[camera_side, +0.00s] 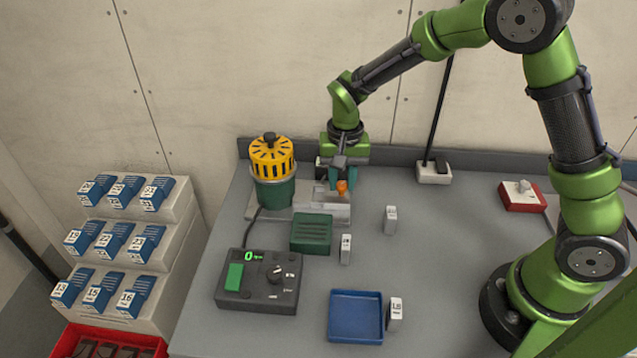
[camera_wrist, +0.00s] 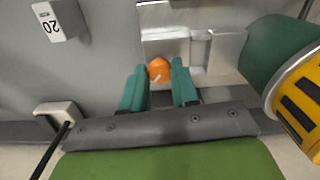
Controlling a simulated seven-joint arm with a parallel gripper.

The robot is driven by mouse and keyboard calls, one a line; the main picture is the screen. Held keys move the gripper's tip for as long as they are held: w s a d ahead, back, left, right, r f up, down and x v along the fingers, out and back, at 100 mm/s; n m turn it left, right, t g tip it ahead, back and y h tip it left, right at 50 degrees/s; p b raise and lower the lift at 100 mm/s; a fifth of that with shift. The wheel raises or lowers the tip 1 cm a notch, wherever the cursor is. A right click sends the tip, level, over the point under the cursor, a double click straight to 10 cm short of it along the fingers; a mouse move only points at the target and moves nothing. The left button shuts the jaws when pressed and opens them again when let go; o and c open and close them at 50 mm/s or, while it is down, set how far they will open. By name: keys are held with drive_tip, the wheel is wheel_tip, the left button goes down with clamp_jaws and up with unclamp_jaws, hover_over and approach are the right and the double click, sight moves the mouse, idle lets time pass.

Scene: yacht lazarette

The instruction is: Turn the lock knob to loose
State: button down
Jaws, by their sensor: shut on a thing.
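The orange lock knob (camera_side: 342,187) sits on the grey metal fixture (camera_side: 325,213) at the back of the bench. In the wrist view the knob (camera_wrist: 159,70) shows a white mark on its face and lies between my two teal fingers. My gripper (camera_side: 343,183) reaches down from above and is shut on the knob, and in the wrist view its fingertips (camera_wrist: 159,78) flank it on both sides. Any loose or tight marking around the knob cannot be read.
A yellow-topped green motor unit (camera_side: 273,175) stands just left of the fixture. A green block (camera_side: 311,234), a control box with a dial (camera_side: 260,283), a blue tray (camera_side: 355,316) and small numbered blocks (camera_side: 390,220) lie in front. The bench's right middle is mostly clear.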

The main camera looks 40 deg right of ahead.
sight(342, 184)
drive_tip(key=n, duration=0.3)
drive_tip(key=shift+r+n, duration=0.1)
drive_tip(key=shift+n, duration=2.3)
drive_tip(key=c, duration=0.8)
unclamp_jaws()
drive_tip(key=shift+c, duration=0.2)
wheel_tip(342, 184, up, 17)
